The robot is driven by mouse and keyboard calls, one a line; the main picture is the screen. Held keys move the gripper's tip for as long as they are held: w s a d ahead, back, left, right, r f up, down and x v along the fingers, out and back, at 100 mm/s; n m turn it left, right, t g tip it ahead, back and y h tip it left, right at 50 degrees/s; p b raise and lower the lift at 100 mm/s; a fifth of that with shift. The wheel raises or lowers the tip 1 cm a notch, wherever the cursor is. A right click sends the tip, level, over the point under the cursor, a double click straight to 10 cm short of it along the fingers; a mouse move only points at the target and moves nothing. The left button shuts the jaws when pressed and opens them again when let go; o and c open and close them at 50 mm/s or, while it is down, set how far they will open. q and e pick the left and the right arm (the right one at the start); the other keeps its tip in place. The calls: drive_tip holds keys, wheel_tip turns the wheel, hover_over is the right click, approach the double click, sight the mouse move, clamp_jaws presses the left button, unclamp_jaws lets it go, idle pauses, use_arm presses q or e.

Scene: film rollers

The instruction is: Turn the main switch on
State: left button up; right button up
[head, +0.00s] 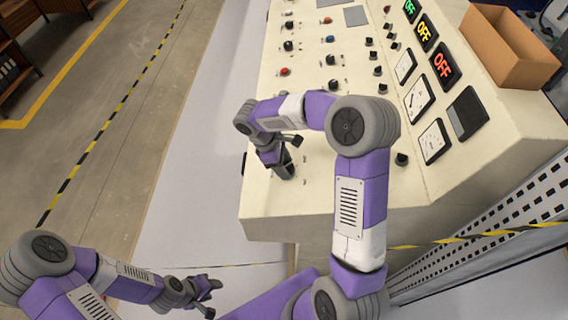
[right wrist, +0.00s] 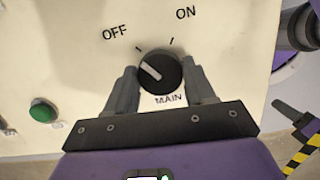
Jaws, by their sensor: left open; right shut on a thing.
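The main switch (right wrist: 161,71) is a black round knob on the cream panel, seen in the right wrist view above the label MAIN. Its white pointer slants up and to the left, toward the OFF mark. OFF is printed at its upper left and ON at its upper right. My right gripper (right wrist: 160,78) is shut on the knob, one finger on each side. In the head view my right gripper (head: 283,167) is at the near left part of the console, and the knob is hidden there. My left gripper (head: 210,289) is open and empty, low beside the console.
The console (head: 310,205) carries several knobs, buttons and gauges. Its displays, such as the red one (head: 444,64), read OFF. A green button (right wrist: 43,110) is left of the switch. An open cardboard box (head: 512,55) sits on the console's far right. Floor to the left is clear.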

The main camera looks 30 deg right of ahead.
drive_tip(key=shift+c, duration=0.7)
drive_tip(key=shift+m, duration=0.4)
drive_tip(key=m, duration=0.3)
drive_tip(key=m+p, duration=0.1)
drive_tip(key=m, duration=0.1)
drive_tip(key=shift+m+g+y, duration=0.3)
drive_tip(key=shift+m, duration=0.1)
drive_tip(key=m, duration=0.4)
drive_tip(key=shift+r+y+p, duration=0.1)
drive_tip(key=shift+y+p, duration=0.25)
drive_tip(key=shift+y, duration=0.05)
drive_tip(key=shift+m, duration=1.7)
drive_tip(key=shift+d, duration=0.1)
drive_tip(key=o, duration=1.1)
drive_tip(key=shift+y, duration=0.3)
drive_tip(key=shift+c, duration=0.2)
